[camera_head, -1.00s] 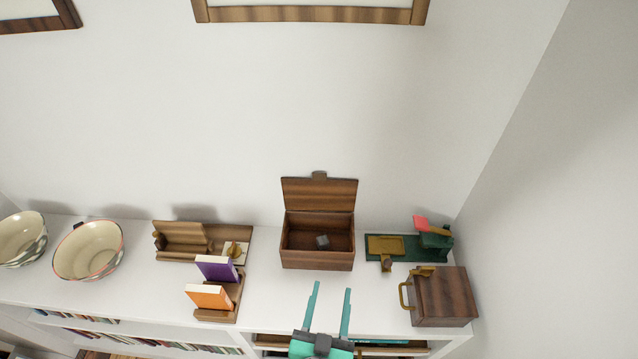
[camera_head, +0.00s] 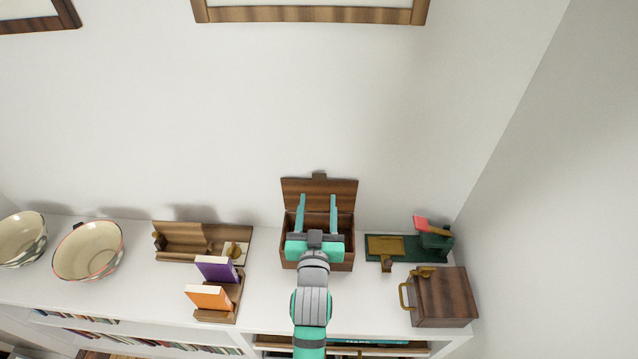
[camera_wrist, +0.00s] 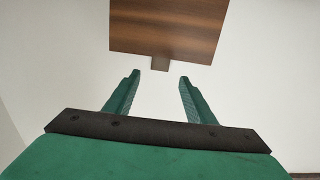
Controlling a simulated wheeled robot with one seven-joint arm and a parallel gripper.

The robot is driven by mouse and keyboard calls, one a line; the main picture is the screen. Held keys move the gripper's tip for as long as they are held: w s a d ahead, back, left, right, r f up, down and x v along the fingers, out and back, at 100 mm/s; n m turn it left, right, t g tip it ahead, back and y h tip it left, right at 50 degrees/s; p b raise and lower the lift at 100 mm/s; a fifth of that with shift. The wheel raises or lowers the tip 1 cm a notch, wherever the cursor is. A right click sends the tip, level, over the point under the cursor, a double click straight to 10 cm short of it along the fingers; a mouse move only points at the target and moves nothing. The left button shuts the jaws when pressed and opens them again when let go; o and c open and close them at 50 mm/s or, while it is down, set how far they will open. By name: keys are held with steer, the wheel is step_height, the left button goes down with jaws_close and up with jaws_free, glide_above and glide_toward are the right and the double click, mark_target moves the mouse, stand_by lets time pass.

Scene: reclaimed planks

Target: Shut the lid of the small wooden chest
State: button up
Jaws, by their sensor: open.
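The small wooden chest (camera_head: 287,222) stands on the white shelf top against the wall. Its lid (camera_head: 342,190) is up, with a small tab (camera_head: 319,176) at its upper edge. My gripper (camera_head: 318,199) is open and empty, over the chest, with its fingers pointing toward the raised lid. It hides most of the chest's inside and part of its front. In the wrist view the lid (camera_wrist: 168,28) lies beyond the open fingertips (camera_wrist: 158,76), and its tab (camera_wrist: 160,64) sits between them in the picture. I cannot tell whether a finger touches the lid.
A wooden box with a brass handle (camera_head: 445,297) and a green stand (camera_head: 435,243) are to the right. A wooden holder (camera_head: 180,238), purple (camera_head: 217,268) and orange (camera_head: 208,297) books, and bowls (camera_head: 88,250) are to the left.

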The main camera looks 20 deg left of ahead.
mark_target(320, 177)
steer(key=x, duration=0.7)
steer(key=shift+w+a, duration=0.1)
steer(key=shift+w, duration=0.2)
steer(key=shift+f, duration=0.1)
steer(key=shift+c, duration=0.3)
